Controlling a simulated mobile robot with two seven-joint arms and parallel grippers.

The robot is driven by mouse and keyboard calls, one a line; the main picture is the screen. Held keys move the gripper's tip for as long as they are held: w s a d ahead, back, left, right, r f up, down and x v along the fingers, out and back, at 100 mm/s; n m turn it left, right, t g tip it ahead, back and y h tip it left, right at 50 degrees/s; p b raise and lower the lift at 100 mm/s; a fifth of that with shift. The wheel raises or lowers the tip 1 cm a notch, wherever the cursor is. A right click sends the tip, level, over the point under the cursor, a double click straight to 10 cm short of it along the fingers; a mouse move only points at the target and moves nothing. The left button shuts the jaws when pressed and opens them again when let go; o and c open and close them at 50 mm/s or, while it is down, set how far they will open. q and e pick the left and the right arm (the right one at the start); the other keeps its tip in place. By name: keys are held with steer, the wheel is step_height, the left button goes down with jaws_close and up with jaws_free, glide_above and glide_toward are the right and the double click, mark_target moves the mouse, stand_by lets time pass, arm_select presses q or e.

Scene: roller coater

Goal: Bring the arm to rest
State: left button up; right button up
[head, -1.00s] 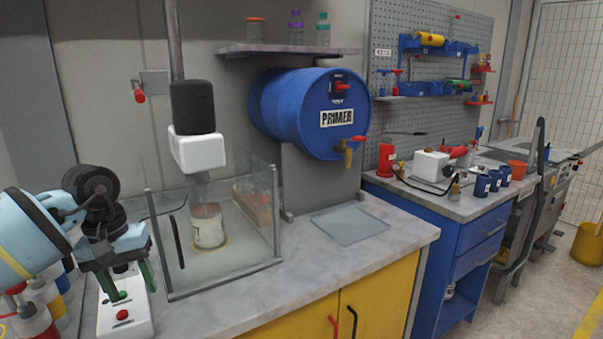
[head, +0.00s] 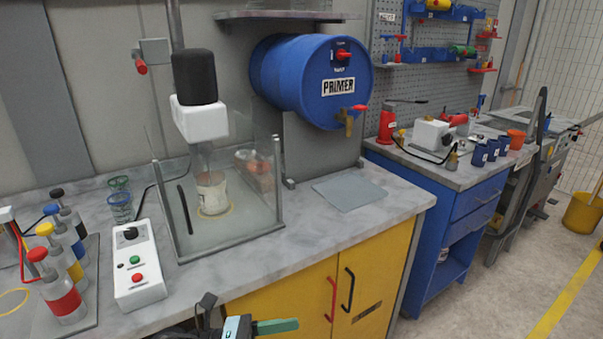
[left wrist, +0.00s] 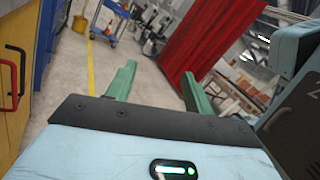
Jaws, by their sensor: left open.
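My left gripper (head: 268,326) is at the bottom edge of the head view, in front of the yellow cabinet doors and below the worktop. Only part of it shows there, with one green finger pointing right. In the left wrist view my left gripper (left wrist: 158,78) has its two green fingers spread apart with nothing between them. Most of the left arm is outside the head view. My right gripper is in neither view.
The grey worktop (head: 330,222) carries a white button box (head: 136,265), a glass-walled mixer enclosure (head: 215,240) and several capped bottles (head: 62,295). A blue primer drum (head: 300,85) is behind. The wrist view shows open floor (left wrist: 125,65) and a red curtain (left wrist: 210,38).

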arm_select(q)
steer(key=s+a+f+n+t+y+p, duration=0.1)
steer(key=s+a+f+n+t+y, duration=0.2)
steer(key=n, duration=0.7)
steer(key=s+a+f+n+t+y, duration=0.1)
steer(key=a+f+n+t+y, duration=0.4)
steer(key=n, duration=0.6)
steer(key=s+a+f+n+t+y+p, duration=0.1)
steer(key=s+f+n+t+y, duration=0.3)
steer(key=n, duration=0.6)
steer(key=s+a+f+n+g+y, duration=0.2)
steer(key=s+a+f+n, duration=0.2)
steer(key=s, duration=0.5)
steer(key=s+a+f+n+g+y, duration=0.3)
steer(key=s+f+n, duration=0.5)
steer(key=n, duration=0.3)
steer(key=shift+s+a+f+n+g+p, duration=0.35)
steer(key=shift+s+a+p, duration=0.15)
steer(key=shift+s, duration=0.25)
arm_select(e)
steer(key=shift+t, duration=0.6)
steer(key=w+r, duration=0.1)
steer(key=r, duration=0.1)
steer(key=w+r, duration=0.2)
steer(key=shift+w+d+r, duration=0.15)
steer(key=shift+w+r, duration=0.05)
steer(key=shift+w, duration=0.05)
